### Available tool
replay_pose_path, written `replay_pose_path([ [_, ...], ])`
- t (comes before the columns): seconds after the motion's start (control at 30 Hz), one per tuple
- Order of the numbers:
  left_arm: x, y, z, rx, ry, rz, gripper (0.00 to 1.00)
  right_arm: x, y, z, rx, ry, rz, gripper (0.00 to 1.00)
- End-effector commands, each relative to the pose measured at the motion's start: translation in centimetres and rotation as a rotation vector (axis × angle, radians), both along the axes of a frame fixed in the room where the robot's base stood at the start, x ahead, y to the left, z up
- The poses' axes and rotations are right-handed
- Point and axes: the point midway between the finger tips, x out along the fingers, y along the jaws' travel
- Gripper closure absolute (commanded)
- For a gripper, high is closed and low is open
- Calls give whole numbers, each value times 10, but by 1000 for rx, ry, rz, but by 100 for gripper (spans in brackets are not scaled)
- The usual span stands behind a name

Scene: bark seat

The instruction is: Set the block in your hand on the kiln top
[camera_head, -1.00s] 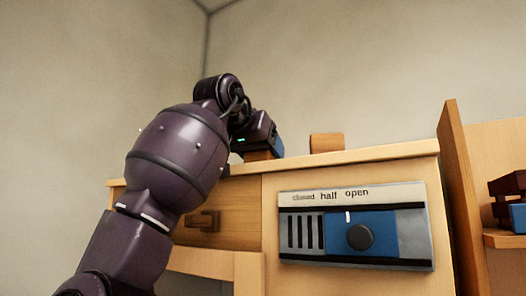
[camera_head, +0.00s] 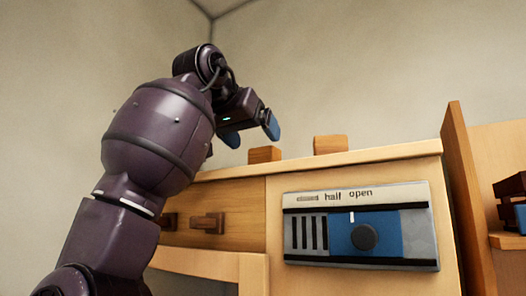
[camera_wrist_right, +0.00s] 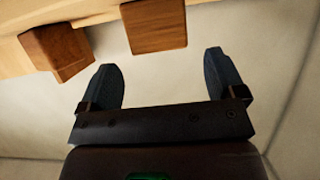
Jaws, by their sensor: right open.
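A brown wooden block (camera_head: 264,154) rests on the kiln top (camera_head: 300,164), near its front edge. A second wooden block (camera_head: 330,144) stands on the top to its right. My right gripper (camera_head: 250,132) is open and empty, above and slightly left of the first block, apart from it. In the right wrist view its two fingers (camera_wrist_right: 159,62) are spread, with the first block (camera_wrist_right: 155,25) beyond the gap and the other block (camera_wrist_right: 57,52) to the left. My left gripper is not in view.
The front has a drawer handle (camera_head: 208,222) and a panel with a dark knob (camera_head: 364,236), labelled with "half" and "open". A tall wooden side board (camera_head: 463,190) stands at the right, with stacked dark and blue pieces (camera_head: 511,198) beyond it. The top right of the blocks is clear.

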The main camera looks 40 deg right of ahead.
Motion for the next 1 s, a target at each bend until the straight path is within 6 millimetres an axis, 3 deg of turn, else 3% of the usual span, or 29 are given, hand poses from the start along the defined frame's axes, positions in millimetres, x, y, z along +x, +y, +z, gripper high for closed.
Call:
replay_pose_path([
  [0.2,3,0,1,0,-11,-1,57,-10,33,14,-2,-1,1,11],
  [0.4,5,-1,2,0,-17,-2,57,-14,48,21,0,0,-1,11],
  [1.0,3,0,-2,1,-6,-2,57,-15,50,22,1,1,-1,11],
])
